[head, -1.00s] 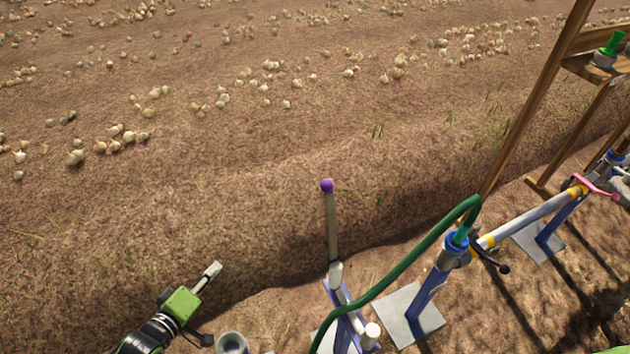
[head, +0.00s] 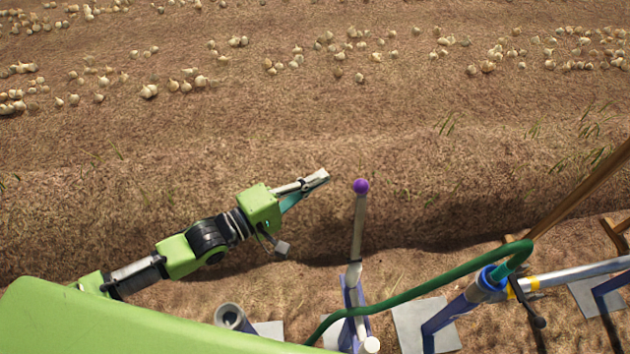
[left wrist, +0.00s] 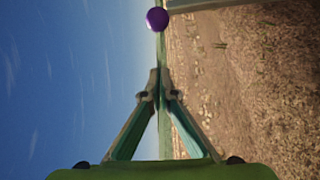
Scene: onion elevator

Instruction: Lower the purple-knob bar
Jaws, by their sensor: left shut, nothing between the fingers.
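The bar (head: 357,228) stands upright with a round purple knob (head: 361,186) on its top end. Its lower end meets a blue and white stand (head: 354,305). My left gripper (head: 324,175) is shut and empty. In the head view its tips are just left of the knob, with a small gap. In the left wrist view the shut fingertips (left wrist: 160,72) point at the purple knob (left wrist: 157,19), which is ahead of them and apart. My right gripper is not in view.
A green hose (head: 425,280) arcs right of the bar to a blue pipe fitting (head: 494,277). A silver pipe (head: 575,274) runs right. A wooden post (head: 585,190) stands at right. Onions (head: 150,91) lie in rows on open soil behind.

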